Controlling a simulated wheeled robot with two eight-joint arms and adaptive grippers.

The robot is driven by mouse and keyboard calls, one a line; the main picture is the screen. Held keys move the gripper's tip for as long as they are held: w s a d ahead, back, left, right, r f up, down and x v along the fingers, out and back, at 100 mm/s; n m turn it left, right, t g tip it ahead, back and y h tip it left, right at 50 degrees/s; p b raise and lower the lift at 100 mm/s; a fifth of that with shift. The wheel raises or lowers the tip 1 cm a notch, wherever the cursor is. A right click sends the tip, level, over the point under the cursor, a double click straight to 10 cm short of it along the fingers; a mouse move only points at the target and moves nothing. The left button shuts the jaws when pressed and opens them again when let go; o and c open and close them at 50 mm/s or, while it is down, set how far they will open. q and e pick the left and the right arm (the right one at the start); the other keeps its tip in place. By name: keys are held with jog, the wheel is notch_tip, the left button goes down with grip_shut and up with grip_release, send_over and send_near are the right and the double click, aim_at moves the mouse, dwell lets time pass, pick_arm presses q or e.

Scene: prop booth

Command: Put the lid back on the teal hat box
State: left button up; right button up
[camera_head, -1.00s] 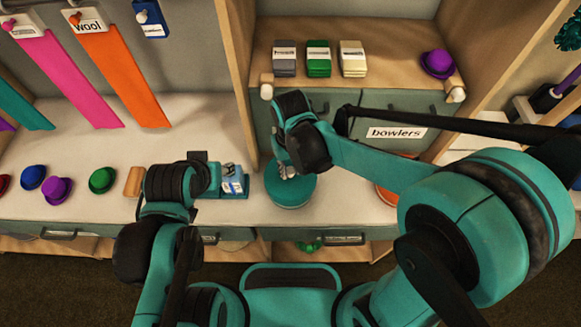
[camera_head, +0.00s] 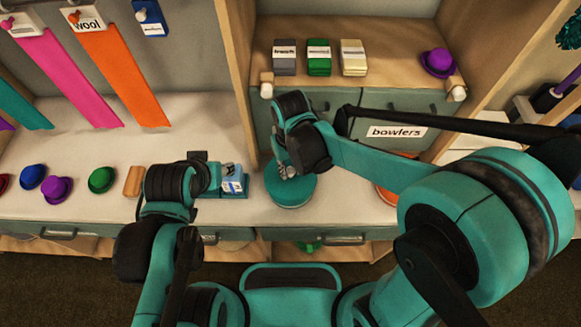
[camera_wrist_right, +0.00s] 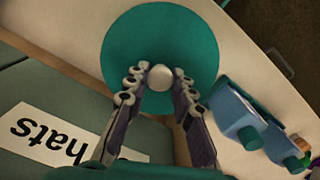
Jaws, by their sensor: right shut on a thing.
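The lid (camera_wrist_right: 160,35) is a round teal disc with a pale knob (camera_wrist_right: 160,77) at its centre. My right gripper (camera_wrist_right: 161,83) points down at it, with its fingertips closed around the knob. In the head view the right gripper (camera_head: 286,171) is over the teal hat box (camera_head: 290,203) on the counter. The lid sits level at the top of the teal round shape; whether it is fully seated or slightly raised I cannot tell.
An orange round thing (camera_head: 388,195) lies right, partly under my right arm. Small hats, including a green one (camera_head: 102,179), line the left counter. A drawer labelled bowlers (camera_head: 396,131) is behind.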

jog(key=o, duration=1.6)
jog(key=shift+r, duration=0.1)
jog(key=shift+r+p, duration=2.85)
jog(key=shift+r, duration=0.6)
grip_shut()
